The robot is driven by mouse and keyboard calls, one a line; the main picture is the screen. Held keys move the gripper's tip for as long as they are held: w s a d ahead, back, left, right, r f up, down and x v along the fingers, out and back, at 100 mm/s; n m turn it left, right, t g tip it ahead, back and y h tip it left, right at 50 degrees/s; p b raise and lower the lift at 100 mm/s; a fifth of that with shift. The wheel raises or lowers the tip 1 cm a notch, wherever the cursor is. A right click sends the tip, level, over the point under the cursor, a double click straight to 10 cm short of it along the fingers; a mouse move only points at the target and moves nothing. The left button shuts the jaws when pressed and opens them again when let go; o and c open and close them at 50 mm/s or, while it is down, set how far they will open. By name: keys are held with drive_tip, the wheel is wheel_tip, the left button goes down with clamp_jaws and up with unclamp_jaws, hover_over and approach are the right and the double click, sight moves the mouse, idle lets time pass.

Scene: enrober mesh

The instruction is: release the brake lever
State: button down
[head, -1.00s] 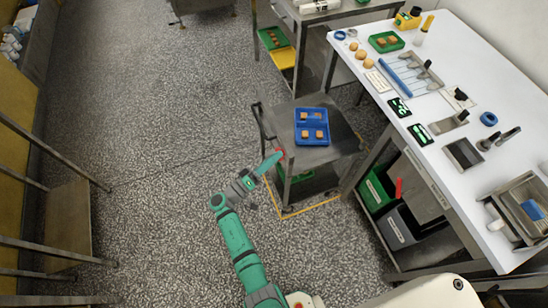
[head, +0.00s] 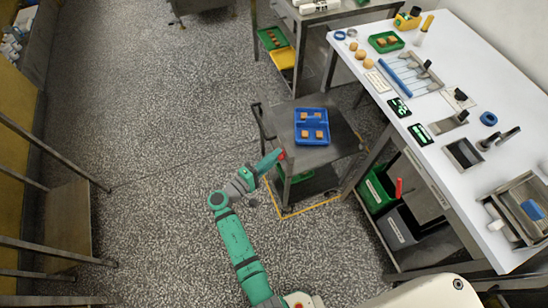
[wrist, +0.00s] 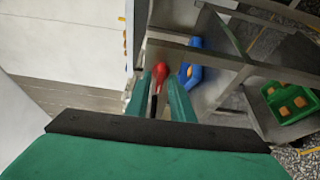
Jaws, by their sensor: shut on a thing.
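The brake lever (head: 282,156) shows as a small red end at the near left corner of a grey trolley (head: 330,154). In the wrist view its red knob (wrist: 160,70) and dark stem lie between my two green fingers. My gripper (head: 274,158) is shut on the lever at the trolley's side. The wrist view shows the fingers (wrist: 164,98) on either side of the stem. The lever's lower end is hidden.
A blue tray (head: 298,128) with brown pieces sits on the trolley top. A yellow floor line (head: 312,210) runs around the trolley's base. A white-topped bench (head: 440,85) stands to the right, with green (head: 372,193) and grey bins below. Floor to the left is open.

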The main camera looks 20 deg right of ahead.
drive_tip(key=n+g+y, duration=0.1)
drive_tip(key=n, duration=0.3)
drive_tip(key=shift+r, duration=0.2)
drive_tip(key=shift+n+g, duration=0.3)
drive_tip(key=shift+n, duration=0.1)
drive_tip(key=c, duration=1.8)
unclamp_jaws()
drive_tip(key=shift+c, duration=0.2)
drive_tip(key=v, duration=1)
drive_tip(key=shift+s+a+r, duration=0.2)
drive_tip(key=shift+a+r, duration=0.05)
drive_tip(key=shift+a, duration=0.05)
